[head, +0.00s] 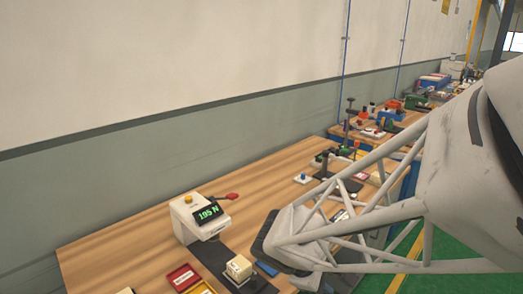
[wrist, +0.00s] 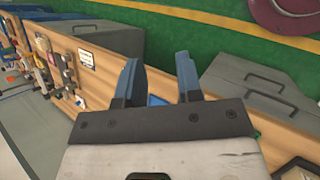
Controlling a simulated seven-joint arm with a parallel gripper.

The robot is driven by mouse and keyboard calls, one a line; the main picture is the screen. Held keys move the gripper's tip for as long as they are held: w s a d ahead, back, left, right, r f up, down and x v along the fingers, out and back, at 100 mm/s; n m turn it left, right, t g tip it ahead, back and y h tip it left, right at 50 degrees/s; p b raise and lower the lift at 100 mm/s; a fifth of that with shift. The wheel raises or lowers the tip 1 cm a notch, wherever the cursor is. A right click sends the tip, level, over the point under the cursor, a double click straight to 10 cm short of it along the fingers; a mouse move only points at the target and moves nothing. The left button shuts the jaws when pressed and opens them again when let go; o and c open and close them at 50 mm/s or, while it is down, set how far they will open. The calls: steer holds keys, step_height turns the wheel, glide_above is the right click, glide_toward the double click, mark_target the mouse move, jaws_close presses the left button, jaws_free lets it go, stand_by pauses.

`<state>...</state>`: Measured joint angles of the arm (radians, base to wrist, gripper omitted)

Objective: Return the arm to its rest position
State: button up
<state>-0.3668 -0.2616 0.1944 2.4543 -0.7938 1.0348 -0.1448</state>
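My gripper (wrist: 158,78) shows in the wrist view as two blue fingers on a dark plate. The fingers stand apart, and nothing is held between them. In the head view my pale lattice arm reaches in from the right over the bench; the fingers cannot be made out there. A small cream block (head: 239,268) sits on a dark mat in front of a white device (head: 197,217) whose green display reads 195 N. My arm's end is to the right of the block and apart from it in the picture.
The wooden bench (head: 120,245) runs along the wall. A red tray (head: 183,277) lies near the front, and a red-tipped item (head: 232,196) is beside the device. Several tools and parts stand farther back. In the wrist view, grey cases (wrist: 258,88) stand at right and green floor (wrist: 195,22) lies beyond.

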steer(key=s+d+r+m+y, duration=0.4)
steer(key=s+r+m+y, duration=0.3)
steer(key=s+r+m, duration=0.3)
steer(key=shift+s+r+m+t, duration=0.2)
steer(key=shift+r+m+t, duration=0.25)
steer(key=shift+m, duration=0.55)
